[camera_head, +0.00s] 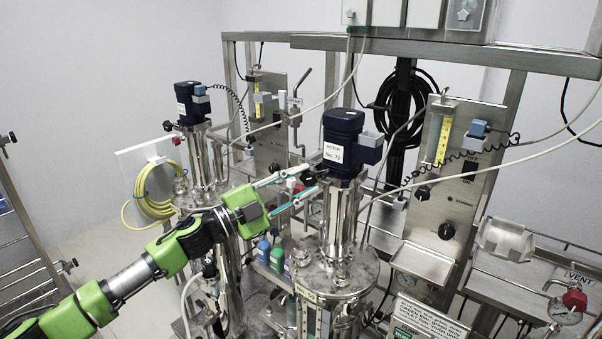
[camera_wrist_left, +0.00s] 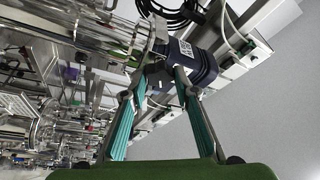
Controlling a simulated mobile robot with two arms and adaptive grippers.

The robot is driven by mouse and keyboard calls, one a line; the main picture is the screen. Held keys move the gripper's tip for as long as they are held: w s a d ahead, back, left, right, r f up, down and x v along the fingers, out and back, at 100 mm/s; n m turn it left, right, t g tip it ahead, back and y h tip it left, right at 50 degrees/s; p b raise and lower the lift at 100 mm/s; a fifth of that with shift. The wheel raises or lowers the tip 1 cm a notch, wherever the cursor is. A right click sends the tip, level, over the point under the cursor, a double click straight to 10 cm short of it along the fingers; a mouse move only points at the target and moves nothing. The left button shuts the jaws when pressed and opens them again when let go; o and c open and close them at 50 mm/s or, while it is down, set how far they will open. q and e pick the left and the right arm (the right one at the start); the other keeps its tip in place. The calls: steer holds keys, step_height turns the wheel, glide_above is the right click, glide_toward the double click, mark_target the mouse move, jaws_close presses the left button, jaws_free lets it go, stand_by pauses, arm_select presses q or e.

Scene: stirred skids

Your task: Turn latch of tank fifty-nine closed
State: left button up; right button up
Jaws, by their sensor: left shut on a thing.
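My left gripper (camera_head: 312,183) reaches in from the left, its teal-padded fingers beside the blue motor of the nearer steel tank (camera_head: 338,282). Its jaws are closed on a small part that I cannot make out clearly. In the left wrist view the fingertips (camera_wrist_left: 160,80) stand near the motor and its steel column. The motor (camera_head: 345,140) carries a label that seems to read 72. A second steel tank (camera_head: 200,165) with a blue motor stands farther left; its label is too small to read. I cannot tell which tank is fifty-nine or clearly see a latch. My right gripper is not in view.
A steel panel (camera_head: 440,190) with knobs and a yellow gauge stands right of the nearer tank. A yellow hose coil (camera_head: 150,190) hangs at left. Small bottles (camera_head: 270,255) stand between the tanks. Cables cross overhead. A red-handled vent valve (camera_head: 573,299) is at lower right.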

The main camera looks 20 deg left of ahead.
arm_select(q)
steer(key=m+p, duration=0.2)
steer(key=m+g+p, duration=0.1)
steer(key=m+p, duration=0.1)
steer(key=shift+r, duration=0.35)
steer(key=shift+f+m+g+y+p, duration=0.2)
steer(key=shift+m+g+y+p, duration=0.3)
steer(key=shift+m+p, duration=0.6)
steer(key=o, duration=1.1)
